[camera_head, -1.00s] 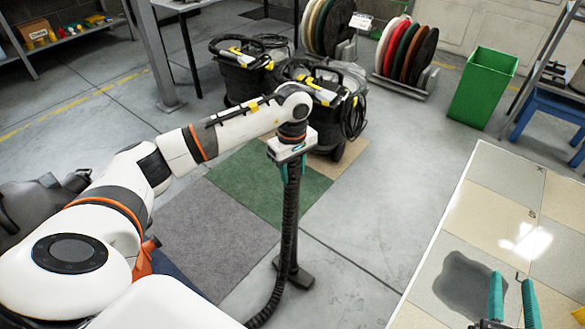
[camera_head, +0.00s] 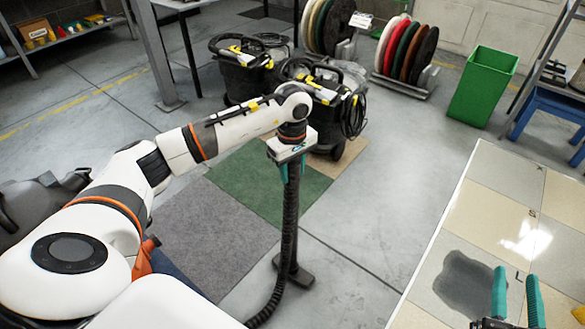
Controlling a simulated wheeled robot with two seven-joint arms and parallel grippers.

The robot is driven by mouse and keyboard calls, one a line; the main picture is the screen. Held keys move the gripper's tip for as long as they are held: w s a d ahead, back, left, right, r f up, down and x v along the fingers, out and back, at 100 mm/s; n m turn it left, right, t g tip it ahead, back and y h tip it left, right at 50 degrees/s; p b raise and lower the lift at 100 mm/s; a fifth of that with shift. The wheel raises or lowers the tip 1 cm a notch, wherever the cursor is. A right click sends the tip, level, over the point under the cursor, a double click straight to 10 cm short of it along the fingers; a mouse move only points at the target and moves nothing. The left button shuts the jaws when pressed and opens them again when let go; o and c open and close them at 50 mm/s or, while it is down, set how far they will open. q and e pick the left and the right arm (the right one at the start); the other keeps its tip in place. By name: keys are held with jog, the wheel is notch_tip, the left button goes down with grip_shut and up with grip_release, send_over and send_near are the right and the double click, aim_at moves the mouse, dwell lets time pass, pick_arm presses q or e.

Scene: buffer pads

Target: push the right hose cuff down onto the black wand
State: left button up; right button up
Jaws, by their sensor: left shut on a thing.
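My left gripper (camera_head: 293,168) points down in the middle of the view and is shut, its teal fingers around the top of the black hose (camera_head: 278,285). The cuff at the hose end is mostly hidden by the fingers and cannot be told apart. The ribbed hose hangs down and curves to the lower left. The black wand stands upright close behind the hose, with its flat foot (camera_head: 297,275) on the floor; whether cuff and wand touch is unclear. My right gripper (camera_head: 517,292) is open and empty over the table at the lower right.
A tiled table (camera_head: 482,213) with a dark wet patch (camera_head: 465,283) fills the lower right. Two black and yellow vacuum machines (camera_head: 240,78) stand behind the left gripper. A green bin (camera_head: 483,88) and a rack of coloured pads (camera_head: 408,50) stand further back.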

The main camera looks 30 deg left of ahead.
jog(key=shift+r, duration=0.2)
pick_arm(q)
jog(key=o, duration=1.3)
jog(key=shift+c, duration=0.2)
jog(key=shift+r, duration=0.25)
notch_tip(320, 180, up, 10)
jog(key=p, duration=0.2)
jog(key=shift+r+p, duration=0.25)
jog(key=shift+p, duration=0.15)
jog(key=shift+r, duration=0.45)
pick_arm(e)
jog(key=s+d+f+g+h, duration=0.1)
jog(key=f+g, duration=0.2)
jog(key=f, duration=0.2)
jog(key=s+d+f+g+h, duration=0.1)
jog(key=s+f+g, duration=0.1)
jog(key=f+g, duration=0.2)
jog(key=shift+s+d+f+h, duration=0.25)
jog(key=shift+d+f+h, duration=0.05)
jog(key=shift+f, duration=0.35)
